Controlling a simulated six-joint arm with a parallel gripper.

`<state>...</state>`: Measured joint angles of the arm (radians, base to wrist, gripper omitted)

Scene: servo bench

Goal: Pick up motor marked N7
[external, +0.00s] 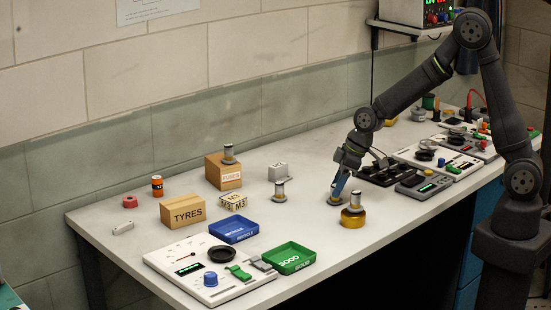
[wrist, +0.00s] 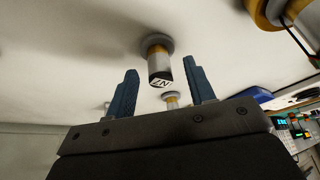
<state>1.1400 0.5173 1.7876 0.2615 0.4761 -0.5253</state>
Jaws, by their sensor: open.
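The motor marked N7 (wrist: 159,60) stands on the bench in the wrist view, a silver cylinder on a round grey flange, its label reading upside down. My gripper (wrist: 161,68) is open, with one blue finger on each side of the motor and gaps between; I cannot tell how deep the motor sits between them. In the external view my gripper (external: 340,186) is low over the bench, and its finger partly hides the motor (external: 333,189) there.
A similar motor (external: 354,201) stands on a yellow roll (external: 352,218) just right of my gripper. Other motors stand left, one (external: 279,190) near a small white box and one (external: 228,152) on a cardboard box (external: 222,173). Black and grey devices (external: 383,172) lie close behind to the right.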

